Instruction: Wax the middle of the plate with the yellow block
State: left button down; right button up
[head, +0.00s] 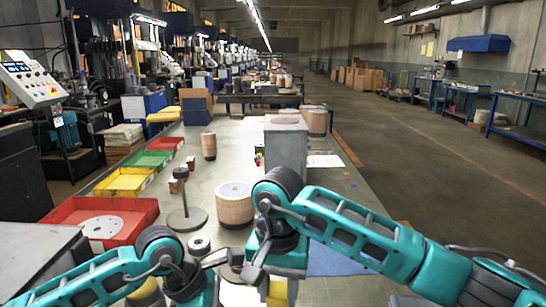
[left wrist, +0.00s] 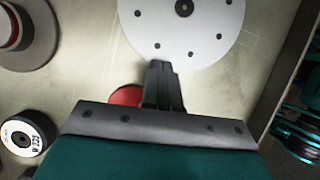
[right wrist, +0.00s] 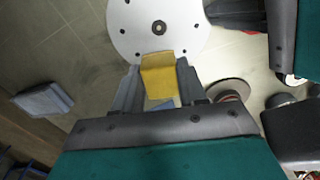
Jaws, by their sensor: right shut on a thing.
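The plate (right wrist: 140,38) is a pale round disc with a dark centre hole and a ring of small holes. It lies flat and also shows in the left wrist view (left wrist: 205,38). My right gripper (right wrist: 157,66) is shut on the yellow block (right wrist: 158,82), which overlaps the plate's near edge in the right wrist view. Whether the block touches the plate cannot be told. My left gripper (left wrist: 163,68) has its fingers together, with tips at the plate's rim and nothing visible between them. In the head view my arms hide most of the plate.
In the head view, a stack of discs (head: 235,207), a spindle stand (head: 187,218) and a grey box (head: 286,150) stand beyond my grippers. Red (head: 76,208), yellow (head: 124,182) and green trays line the left. A red disc (left wrist: 125,96) lies beside my left fingers.

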jog(key=shift+w+a, duration=0.1)
jog(key=shift+a, duration=0.2)
